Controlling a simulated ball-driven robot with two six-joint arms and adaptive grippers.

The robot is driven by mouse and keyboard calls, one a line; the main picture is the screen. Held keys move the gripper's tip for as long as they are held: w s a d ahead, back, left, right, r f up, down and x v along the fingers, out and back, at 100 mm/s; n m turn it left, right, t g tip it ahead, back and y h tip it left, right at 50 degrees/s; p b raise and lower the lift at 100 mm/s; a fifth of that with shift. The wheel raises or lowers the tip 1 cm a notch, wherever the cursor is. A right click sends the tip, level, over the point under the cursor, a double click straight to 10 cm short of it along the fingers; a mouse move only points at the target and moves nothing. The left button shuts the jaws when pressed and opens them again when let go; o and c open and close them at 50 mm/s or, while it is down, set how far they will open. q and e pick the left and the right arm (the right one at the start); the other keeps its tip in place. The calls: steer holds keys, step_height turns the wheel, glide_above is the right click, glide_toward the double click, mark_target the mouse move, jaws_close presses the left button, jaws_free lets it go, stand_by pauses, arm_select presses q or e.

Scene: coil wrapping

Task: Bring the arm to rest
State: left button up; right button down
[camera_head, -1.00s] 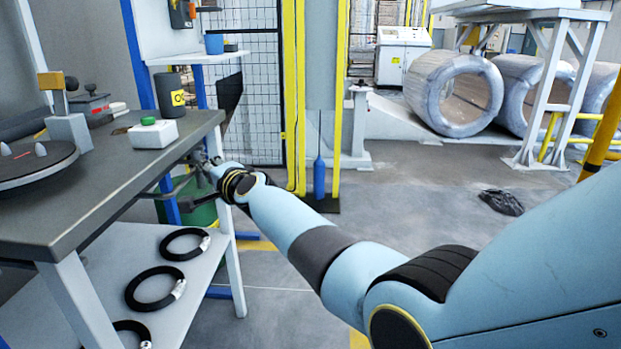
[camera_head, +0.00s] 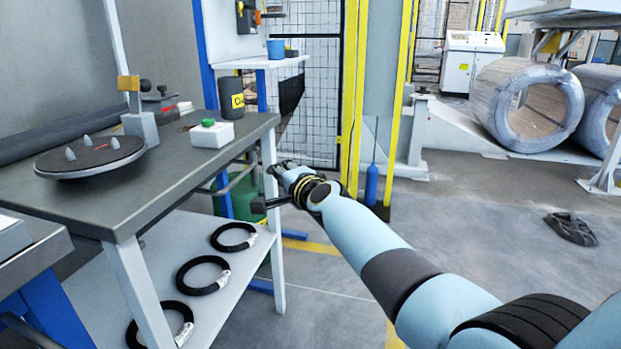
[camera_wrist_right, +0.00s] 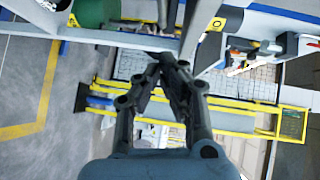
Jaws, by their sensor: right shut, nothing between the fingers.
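My right arm, light blue, reaches in from the lower right in the head view. Its dark right gripper (camera_head: 268,188) is beside the right end of the workbench, below the level of its top. In the right wrist view the two fingers of the right gripper (camera_wrist_right: 167,62) meet at their tips with nothing between them. The gripper holds nothing. My left gripper does not show in either view.
The grey workbench (camera_head: 160,190) carries a round plate (camera_head: 91,156), a white box with a green button (camera_head: 212,134) and a dark pot (camera_head: 231,97). Black coils (camera_head: 203,275) lie on its lower shelf. A yellow-framed fence (camera_head: 354,100) stands behind. The floor to the right is mostly open.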

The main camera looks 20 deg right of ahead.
steer(key=p+v, duration=0.3)
steer(key=v, duration=0.4)
steer(key=s+d+f+n+g+h, duration=0.1)
steer(key=s+d+f+n+g, duration=0.2)
steer(key=s+f, duration=1.3)
steer(key=s+d+f+n+g+h, duration=0.1)
steer(key=s+d+f+g, duration=0.3)
steer(key=s+f, duration=1.1)
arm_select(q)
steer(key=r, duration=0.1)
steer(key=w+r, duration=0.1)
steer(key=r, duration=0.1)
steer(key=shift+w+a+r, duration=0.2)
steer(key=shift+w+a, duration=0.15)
arm_select(e)
steer(key=s+d+f+n+g, duration=0.2)
steer(key=s+f, duration=0.3)
steer(key=s, duration=0.6)
steer(key=s+d+f+n+g+h, duration=0.1)
steer(key=s+f+n, duration=0.4)
steer(key=s, duration=0.7)
steer(key=s+d+f+n+g, duration=0.3)
steer(key=s+d+f+g, duration=0.1)
steer(key=s, duration=0.7)
steer(key=shift+s+f+n+g+h, duration=0.3)
steer(key=shift+s+f+n+g, duration=0.15)
steer(key=shift+g, duration=0.35)
